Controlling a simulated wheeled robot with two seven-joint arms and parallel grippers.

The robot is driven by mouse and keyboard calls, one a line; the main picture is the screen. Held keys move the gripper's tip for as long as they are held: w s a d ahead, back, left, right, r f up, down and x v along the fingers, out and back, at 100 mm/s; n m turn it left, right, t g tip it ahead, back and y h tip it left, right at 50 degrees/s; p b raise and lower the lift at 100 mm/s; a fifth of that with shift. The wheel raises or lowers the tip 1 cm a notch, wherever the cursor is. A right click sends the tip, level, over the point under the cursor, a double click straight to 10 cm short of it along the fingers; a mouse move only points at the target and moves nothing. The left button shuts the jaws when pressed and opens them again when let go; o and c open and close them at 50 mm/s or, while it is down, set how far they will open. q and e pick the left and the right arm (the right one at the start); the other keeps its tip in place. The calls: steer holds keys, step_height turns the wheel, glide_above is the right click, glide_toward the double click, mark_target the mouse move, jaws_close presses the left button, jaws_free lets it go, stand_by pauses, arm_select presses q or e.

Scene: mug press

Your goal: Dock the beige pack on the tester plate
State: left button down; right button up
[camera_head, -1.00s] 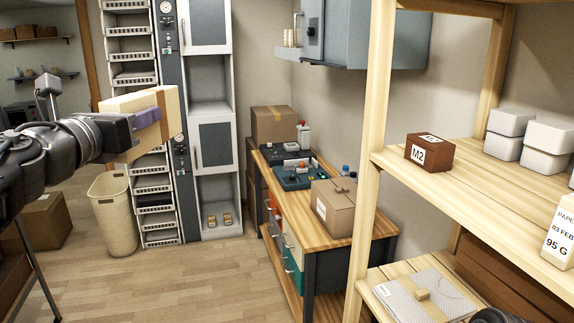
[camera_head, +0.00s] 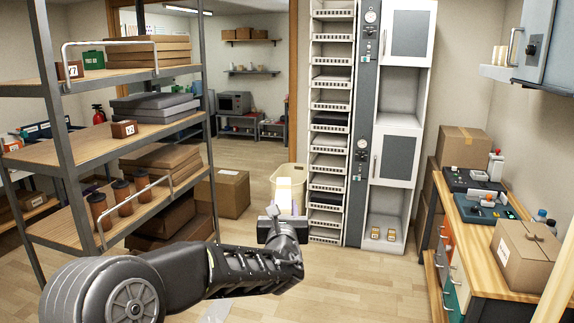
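My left arm comes in from the lower left, and its gripper (camera_head: 285,207) points away from me, mid-picture. The beige pack (camera_head: 285,192) shows as a pale upright block at its fingers, seen nearly end-on in front of a cream basket of similar colour. My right gripper is not in view.
The cream basket (camera_head: 299,172) stands behind the pack, beside a tall white rack (camera_head: 330,105). A metal shelf unit (camera_head: 75,155) fills the left. A cardboard box (camera_head: 525,252) sits near the front of the workbench (camera_head: 478,238). Open floor (camera_head: 365,285) lies between.

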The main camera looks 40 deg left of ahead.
arm_select(q)
steer(key=d+f+m+h+b, duration=0.1)
steer(key=d+f+b, duration=0.1)
steer(key=d+f, duration=1.55)
steer(key=s+d+f+m+t+h, duration=0.1)
steer(key=s+d+f+m+h, duration=0.1)
steer(key=d, duration=0.9)
steer(key=s+d+f+m+t+h+b, duration=0.1)
steer(key=s+d+f+m+t+h, duration=0.1)
steer(key=d+h, duration=0.5)
steer(key=s+d+f+m, duration=0.1)
steer(key=d, duration=0.2)
steer(key=shift+s+d+m, duration=0.25)
steer(key=shift+d+m, duration=0.1)
steer(key=shift+m, duration=0.05)
